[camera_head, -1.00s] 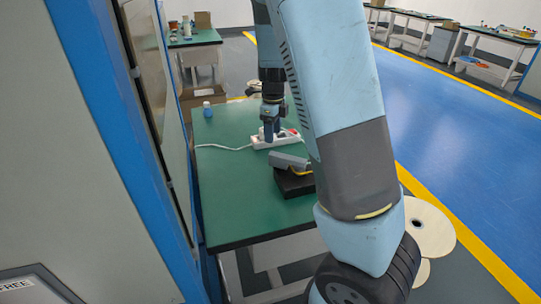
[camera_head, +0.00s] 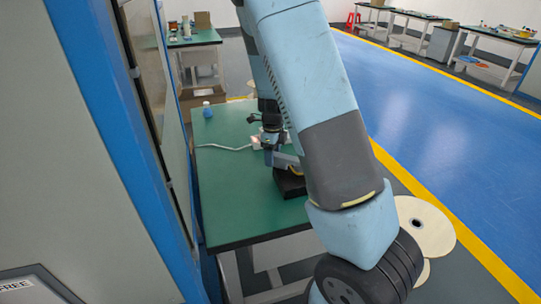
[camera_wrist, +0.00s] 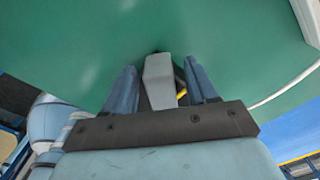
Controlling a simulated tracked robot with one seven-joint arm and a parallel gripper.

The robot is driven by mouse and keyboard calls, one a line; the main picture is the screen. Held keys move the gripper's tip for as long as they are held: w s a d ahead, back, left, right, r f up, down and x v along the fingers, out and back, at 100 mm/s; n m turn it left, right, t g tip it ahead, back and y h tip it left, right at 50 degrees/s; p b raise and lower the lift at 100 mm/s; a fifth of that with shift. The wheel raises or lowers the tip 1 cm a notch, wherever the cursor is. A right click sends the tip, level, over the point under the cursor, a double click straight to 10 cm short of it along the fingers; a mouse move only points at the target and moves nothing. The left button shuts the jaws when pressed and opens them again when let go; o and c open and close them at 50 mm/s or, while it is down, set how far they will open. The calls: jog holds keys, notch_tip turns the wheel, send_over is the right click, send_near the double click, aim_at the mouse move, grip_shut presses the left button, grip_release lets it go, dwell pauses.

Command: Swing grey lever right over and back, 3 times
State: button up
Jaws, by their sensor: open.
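The grey lever (camera_wrist: 158,82) shows in the wrist view between the two blue fingers of my gripper (camera_wrist: 161,88), which are open with a gap on either side of it. In the head view the grey lever (camera_head: 286,159) is mounted on a black base block (camera_head: 290,183) on the green table, and my arm partly hides both. My gripper (camera_head: 270,157) is at the lever's left end in the head view. A bit of yellow shows beside the lever in the wrist view. I cannot tell whether a finger touches the lever.
A white power strip (camera_head: 256,142) with a white cable (camera_head: 225,148) lies behind the gripper on the green table (camera_head: 235,205). A small blue bottle (camera_head: 207,109) stands at the far left. A tall cabinet (camera_head: 90,150) borders the table's left side. The table's front left is clear.

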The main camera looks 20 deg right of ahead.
grip_shut()
dwell(0.3)
